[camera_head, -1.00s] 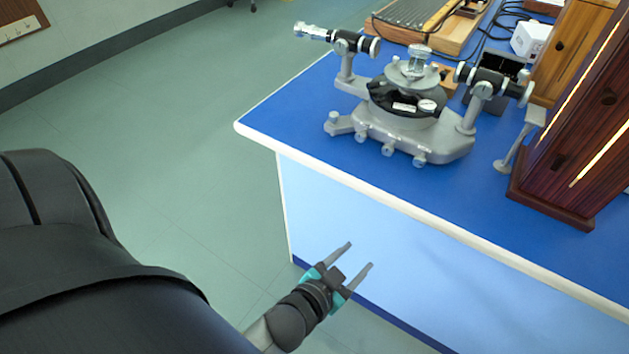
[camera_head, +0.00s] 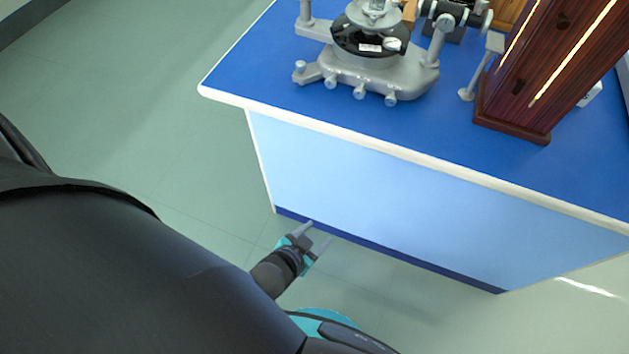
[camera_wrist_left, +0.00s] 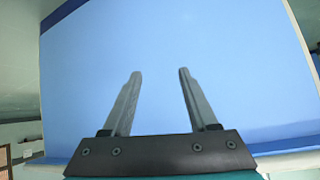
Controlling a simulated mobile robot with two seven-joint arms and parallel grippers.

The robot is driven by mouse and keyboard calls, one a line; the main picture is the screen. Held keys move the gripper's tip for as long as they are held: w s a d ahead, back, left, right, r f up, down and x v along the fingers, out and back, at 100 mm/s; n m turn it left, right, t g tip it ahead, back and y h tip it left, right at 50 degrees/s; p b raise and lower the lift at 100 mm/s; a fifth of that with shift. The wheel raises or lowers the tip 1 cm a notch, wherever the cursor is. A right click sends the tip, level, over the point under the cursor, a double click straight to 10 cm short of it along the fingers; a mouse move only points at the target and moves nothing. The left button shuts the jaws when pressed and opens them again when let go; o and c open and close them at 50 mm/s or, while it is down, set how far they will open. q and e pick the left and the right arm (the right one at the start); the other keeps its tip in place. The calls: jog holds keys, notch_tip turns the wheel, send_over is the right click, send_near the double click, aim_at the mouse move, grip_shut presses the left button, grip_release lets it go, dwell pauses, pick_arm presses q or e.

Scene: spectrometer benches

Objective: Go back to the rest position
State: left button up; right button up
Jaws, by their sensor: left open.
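My left gripper (camera_head: 314,238) is low in front of the bench, below the level of its top. Its two fingers are apart with nothing between them; they also show in the left wrist view (camera_wrist_left: 157,75), facing the light blue side of the bench. The blue-topped bench (camera_head: 300,114) has a white edge. My right gripper is not seen in either view.
A grey spectrometer (camera_head: 375,78) stands on the bench, cut off by the top of the head view. A dark wooden cabinet (camera_head: 540,60) stands right of it. Green floor (camera_head: 130,110) lies clear to the left of the bench.

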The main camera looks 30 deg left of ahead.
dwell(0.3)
pick_arm(q)
jog(key=s+a+f+g+p, duration=0.2)
jog(key=s+g+p, duration=0.2)
jog(key=s+p, duration=0.3)
jog(key=s+a+f+g+y+p, duration=0.1)
jog(key=s+a+g+p, duration=0.2)
jog(key=s, duration=1.4)
jog(key=g+p, duration=0.2)
jog(key=p, duration=0.2)
jog(key=shift+s+a+f+n+p, duration=0.15)
jog(key=shift+s+f+n+p, duration=0.15)
jog(key=shift+f+n, duration=0.1)
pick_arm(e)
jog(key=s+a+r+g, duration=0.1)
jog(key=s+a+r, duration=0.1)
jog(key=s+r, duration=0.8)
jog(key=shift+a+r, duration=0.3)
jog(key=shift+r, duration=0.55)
pick_arm(q)
jog(key=shift+o, duration=0.2)
jog(key=shift+w, duration=0.1)
